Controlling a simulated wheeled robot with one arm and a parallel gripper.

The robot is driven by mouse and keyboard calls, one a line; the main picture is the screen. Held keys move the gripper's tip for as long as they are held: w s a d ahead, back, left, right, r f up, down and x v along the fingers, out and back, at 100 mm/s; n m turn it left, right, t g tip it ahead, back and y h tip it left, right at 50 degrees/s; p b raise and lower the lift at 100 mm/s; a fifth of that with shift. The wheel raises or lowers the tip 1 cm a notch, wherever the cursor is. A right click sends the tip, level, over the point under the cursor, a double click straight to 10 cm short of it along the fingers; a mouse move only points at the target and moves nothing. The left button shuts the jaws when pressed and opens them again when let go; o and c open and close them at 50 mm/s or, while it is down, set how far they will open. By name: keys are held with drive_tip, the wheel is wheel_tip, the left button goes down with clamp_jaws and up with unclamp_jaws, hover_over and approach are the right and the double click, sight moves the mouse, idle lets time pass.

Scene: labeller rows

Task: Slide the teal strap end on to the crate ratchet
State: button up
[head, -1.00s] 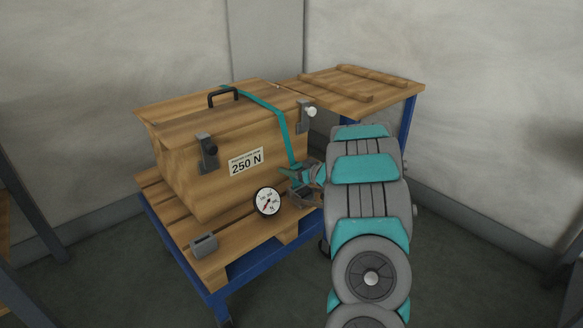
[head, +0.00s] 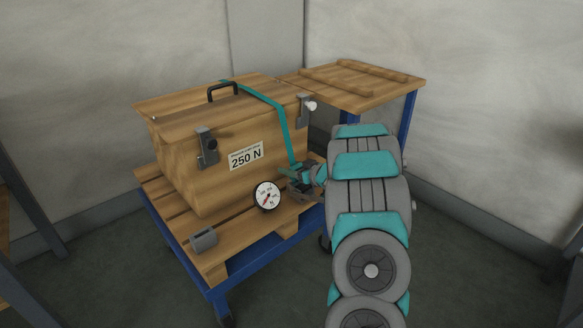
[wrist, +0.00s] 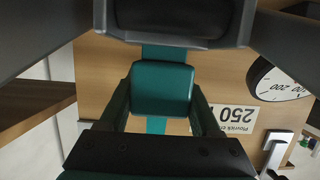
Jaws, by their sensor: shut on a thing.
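The teal strap (head: 281,115) runs over the wooden crate (head: 190,178) and down its front to my gripper (head: 303,181). In the wrist view, which shows the crate upside down, my gripper (wrist: 160,103) is shut on the teal strap end (wrist: 162,90), a block between its two dark teal fingers. The strap shows behind the block, against the crate. A dark grey frame with a black bar (wrist: 165,18) lies close by at the picture's top; it may be the ratchet, but I cannot tell. In the head view my gripper hides that spot, so contact with the ratchet cannot be seen.
A round dial gauge (head: 267,195) stands beside my gripper, and a "250 N" label (head: 246,155) is on the crate. A grey block (head: 203,239) lies on the pallet's front edge. Latches (head: 207,148) stick out from the crate. A wooden-topped table (head: 365,92) stands behind.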

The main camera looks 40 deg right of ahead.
drive_tip(key=shift+f, duration=0.4)
drive_tip(key=o, duration=1.5)
